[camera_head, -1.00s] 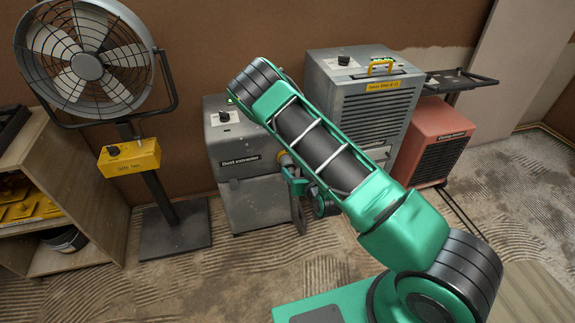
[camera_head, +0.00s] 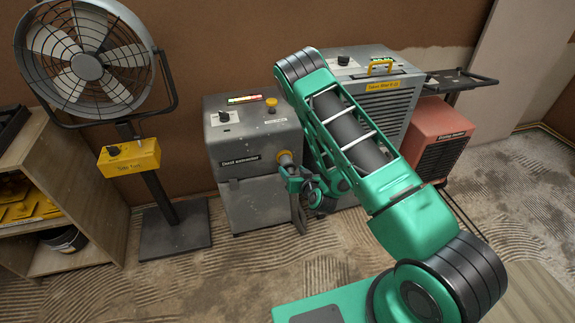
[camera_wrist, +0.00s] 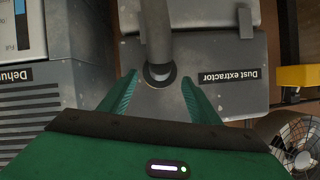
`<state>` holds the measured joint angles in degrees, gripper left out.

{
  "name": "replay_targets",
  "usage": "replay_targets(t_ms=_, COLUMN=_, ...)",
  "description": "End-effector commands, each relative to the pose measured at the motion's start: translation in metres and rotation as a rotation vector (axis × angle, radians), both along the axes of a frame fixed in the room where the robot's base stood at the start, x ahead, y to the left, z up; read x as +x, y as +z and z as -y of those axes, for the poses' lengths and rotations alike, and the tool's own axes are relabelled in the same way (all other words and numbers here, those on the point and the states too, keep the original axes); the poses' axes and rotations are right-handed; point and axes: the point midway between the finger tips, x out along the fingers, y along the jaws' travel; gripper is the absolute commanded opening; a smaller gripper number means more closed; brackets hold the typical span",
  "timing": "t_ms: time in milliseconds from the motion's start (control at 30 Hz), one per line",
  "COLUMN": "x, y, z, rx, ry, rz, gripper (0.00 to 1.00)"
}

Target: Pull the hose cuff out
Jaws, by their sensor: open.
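The grey dust extractor (camera_head: 240,140) stands against the wall, its label on the front face. The hose cuff (camera_head: 285,157) sits at a port on its front right side, and the grey hose (camera_head: 298,212) hangs down from there. In the wrist view, which is upside down, the cuff (camera_wrist: 160,73) shows at the dark round port, with the hose (camera_wrist: 156,28) running off the top. My gripper (camera_wrist: 159,78) is open, one green finger on either side of the cuff, with visible gaps. In the head view my gripper (camera_head: 290,182) is close to the cuff and partly covers the hose.
A grey dehumidifier (camera_head: 395,108) stands close on the right, partly behind my arm. A red heater (camera_head: 432,140) is beyond it. A fan (camera_head: 85,58) on a stand and a wooden shelf (camera_head: 90,195) are on the left. The ridged floor in front is mostly clear.

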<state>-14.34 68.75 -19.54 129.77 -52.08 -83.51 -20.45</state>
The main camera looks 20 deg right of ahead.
Motion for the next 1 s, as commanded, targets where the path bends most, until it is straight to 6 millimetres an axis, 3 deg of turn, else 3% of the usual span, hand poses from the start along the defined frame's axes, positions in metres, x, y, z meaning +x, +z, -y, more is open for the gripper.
replay_targets(t_ms=467, x=0.021, y=0.002, z=0.001, rx=0.002, ry=-0.005, rz=0.013, gripper=0.57)
replay_targets(t_ms=1000, x=0.049, y=-0.011, z=-0.001, rx=0.002, ry=-0.003, rz=0.014, gripper=0.57)
